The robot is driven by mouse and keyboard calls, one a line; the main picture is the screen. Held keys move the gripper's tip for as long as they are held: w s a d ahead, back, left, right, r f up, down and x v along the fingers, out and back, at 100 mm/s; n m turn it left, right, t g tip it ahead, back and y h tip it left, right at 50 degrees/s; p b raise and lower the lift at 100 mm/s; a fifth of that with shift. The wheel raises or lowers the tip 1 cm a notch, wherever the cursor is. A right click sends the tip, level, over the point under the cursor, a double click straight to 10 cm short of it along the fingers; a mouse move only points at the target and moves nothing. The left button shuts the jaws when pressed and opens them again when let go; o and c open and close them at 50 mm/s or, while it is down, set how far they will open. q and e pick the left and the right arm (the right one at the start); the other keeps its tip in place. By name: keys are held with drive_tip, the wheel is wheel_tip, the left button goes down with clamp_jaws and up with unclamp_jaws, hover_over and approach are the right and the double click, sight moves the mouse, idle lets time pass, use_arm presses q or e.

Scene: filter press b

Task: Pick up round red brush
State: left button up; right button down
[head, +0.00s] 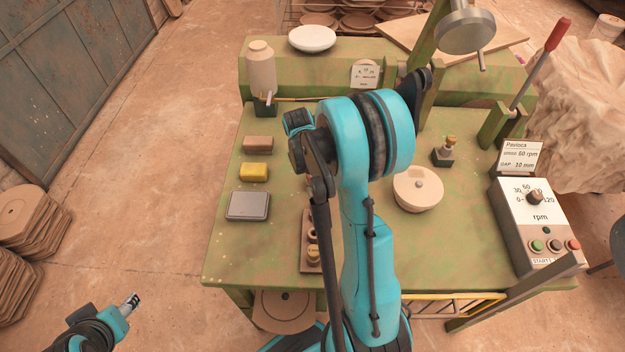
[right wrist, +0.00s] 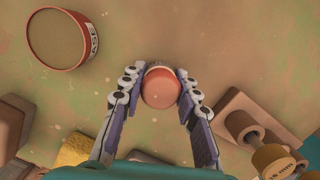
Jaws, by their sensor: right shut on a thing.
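The round red brush (right wrist: 161,92) shows end-on in the right wrist view, with a pale rim at its far edge. My right gripper (right wrist: 158,82) is shut on it, one finger on each side. The brush is over the green table, and I cannot tell whether it touches the surface. In the head view my teal right arm hides the brush and most of that gripper. My left gripper (head: 132,302) is at the lower left of the head view, away from the table, too small to tell open from shut.
A red-rimmed tub (right wrist: 57,40) stands near the brush. A yellow sponge (head: 253,172), brown block (head: 258,145) and grey box (head: 248,205) lie at the table's left. A rack (head: 308,262) with knobbed tools is nearby.

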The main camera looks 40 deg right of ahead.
drive_tip(key=r+p, duration=0.1)
drive_tip(key=r, duration=0.1)
drive_tip(key=s+r+p, duration=0.1)
drive_tip(key=r, duration=0.2)
drive_tip(key=shift+d, duration=0.15)
drive_tip(key=s+d+r+p, duration=0.3)
drive_tip(key=s+r, duration=0.3)
drive_tip(key=s, duration=0.4)
drive_tip(key=shift+d+p, duration=0.25)
drive_tip(key=shift+p, duration=0.05)
drive_tip(key=shift+f, duration=0.1)
